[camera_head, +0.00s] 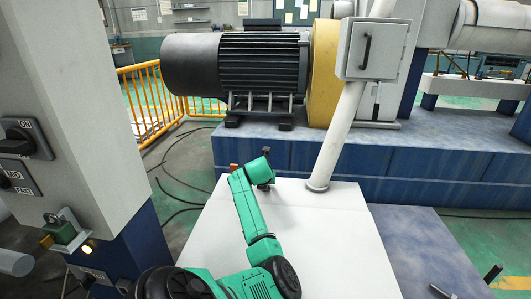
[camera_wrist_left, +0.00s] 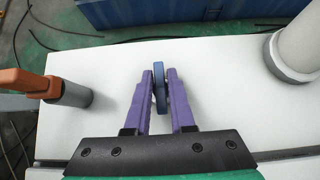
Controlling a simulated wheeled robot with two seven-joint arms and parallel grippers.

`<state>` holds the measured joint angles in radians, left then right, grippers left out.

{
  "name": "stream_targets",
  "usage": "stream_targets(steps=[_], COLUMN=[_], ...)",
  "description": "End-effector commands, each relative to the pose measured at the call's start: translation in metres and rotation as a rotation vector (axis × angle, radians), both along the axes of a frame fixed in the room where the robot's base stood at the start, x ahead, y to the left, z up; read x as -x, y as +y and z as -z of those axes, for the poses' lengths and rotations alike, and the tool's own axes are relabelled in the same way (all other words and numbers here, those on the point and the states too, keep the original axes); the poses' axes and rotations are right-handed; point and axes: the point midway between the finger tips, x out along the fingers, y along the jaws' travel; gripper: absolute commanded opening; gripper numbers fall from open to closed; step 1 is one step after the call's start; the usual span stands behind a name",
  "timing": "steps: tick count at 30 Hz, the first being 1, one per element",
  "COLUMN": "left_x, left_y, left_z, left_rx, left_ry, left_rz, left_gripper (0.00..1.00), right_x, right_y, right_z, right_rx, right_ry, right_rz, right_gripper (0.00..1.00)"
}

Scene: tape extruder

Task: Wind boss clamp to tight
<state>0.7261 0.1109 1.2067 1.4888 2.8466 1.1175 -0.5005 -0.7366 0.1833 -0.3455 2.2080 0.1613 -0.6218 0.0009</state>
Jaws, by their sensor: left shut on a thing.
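My left gripper (camera_head: 264,184) is over the far edge of the white tabletop, between an orange handle and a white pole. In the left wrist view its purple fingers (camera_wrist_left: 160,98) are shut on a narrow blue part (camera_wrist_left: 159,82). This part appears to be the boss clamp's handle; its lower end is hidden between the fingers. The orange handle (camera_wrist_left: 28,83) sits on a grey post (camera_wrist_left: 73,94) left of the fingers, apart from them. In the head view the orange handle (camera_head: 233,167) is partly hidden by my green arm. My right gripper is not in view.
The white pole (camera_head: 336,140) rises from the tabletop (camera_head: 335,240) right of my gripper, with clear space between. A blue machine base (camera_head: 420,160) and dark motor (camera_head: 262,62) stand behind. A grey control cabinet (camera_head: 70,110) stands at left. The tabletop's right side is clear.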

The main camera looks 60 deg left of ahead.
Motion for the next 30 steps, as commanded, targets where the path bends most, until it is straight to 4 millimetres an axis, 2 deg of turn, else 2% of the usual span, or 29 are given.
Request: stream_targets(steps=[1,11,12,14,24,30], left_x=[0.000,0.001,0.001,0.001,0.001,0.013], left_y=[-0.003,-0.003,-0.003,-0.003,-0.002,-0.014], left_z=[0.007,0.007,0.007,0.007,0.001,-0.019], left_rx=[0.014,0.014,0.014,0.013,0.006,0.004], left_ry=[0.010,0.014,0.014,0.014,0.007,0.006], left_rz=[0.009,0.012,0.012,0.011,0.008,0.008], left_gripper=[0.00,0.00,0.26,0.46,0.46,0.46], right_x=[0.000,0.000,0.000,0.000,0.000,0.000], right_y=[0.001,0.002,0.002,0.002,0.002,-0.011], right_z=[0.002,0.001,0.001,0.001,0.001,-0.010], right_rx=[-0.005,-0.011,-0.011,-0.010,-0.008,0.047], right_ry=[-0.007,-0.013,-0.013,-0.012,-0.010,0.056], right_rz=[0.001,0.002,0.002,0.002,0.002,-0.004], right_gripper=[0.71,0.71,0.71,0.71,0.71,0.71])
